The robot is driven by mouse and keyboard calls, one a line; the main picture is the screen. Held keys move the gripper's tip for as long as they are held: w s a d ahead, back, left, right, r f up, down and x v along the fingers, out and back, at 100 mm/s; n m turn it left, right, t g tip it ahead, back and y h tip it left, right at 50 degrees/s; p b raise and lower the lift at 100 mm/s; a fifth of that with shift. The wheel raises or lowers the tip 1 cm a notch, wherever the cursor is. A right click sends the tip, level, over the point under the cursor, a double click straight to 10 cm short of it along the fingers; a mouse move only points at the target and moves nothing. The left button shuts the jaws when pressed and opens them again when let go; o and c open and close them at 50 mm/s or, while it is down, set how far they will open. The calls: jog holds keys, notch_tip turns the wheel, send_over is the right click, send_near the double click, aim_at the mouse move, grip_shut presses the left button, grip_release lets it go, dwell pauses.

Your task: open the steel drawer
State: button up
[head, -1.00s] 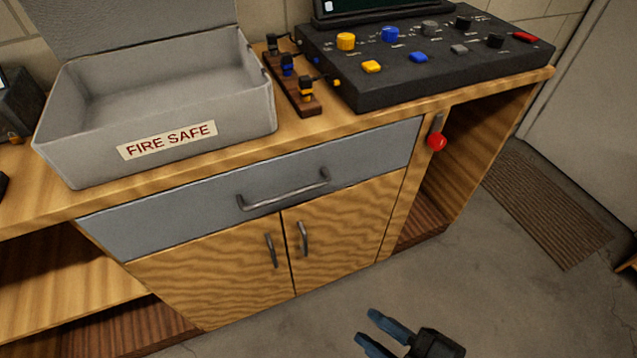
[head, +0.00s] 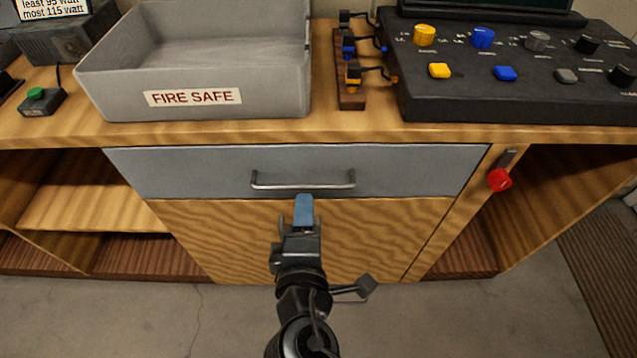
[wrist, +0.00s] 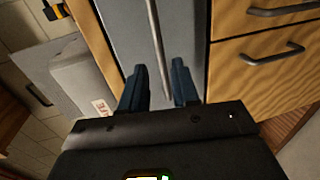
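The steel drawer (head: 420,169) is a grey front under the wooden counter, and it looks closed. Its bar handle (head: 303,185) runs level across the middle of the front. My gripper (head: 304,208) is just below and in front of the handle in the head view, with blue fingertips pointing at the drawer. In the wrist view the two blue fingers (wrist: 160,85) stand apart with a gap between them.
A grey FIRE SAFE box (head: 195,105) and a black control panel (head: 510,90) stand on the counter. A red-knobbed lever (head: 499,179) hangs right of the drawer. Open shelves (head: 85,205) are at left.

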aim_at(306, 186)
jog(key=w, duration=0.3)
jog(key=w+f, duration=0.1)
jog(key=w, duration=0.3)
jog(key=shift+d+f, duration=0.15)
jog(key=shift+f, duration=0.05)
grip_shut()
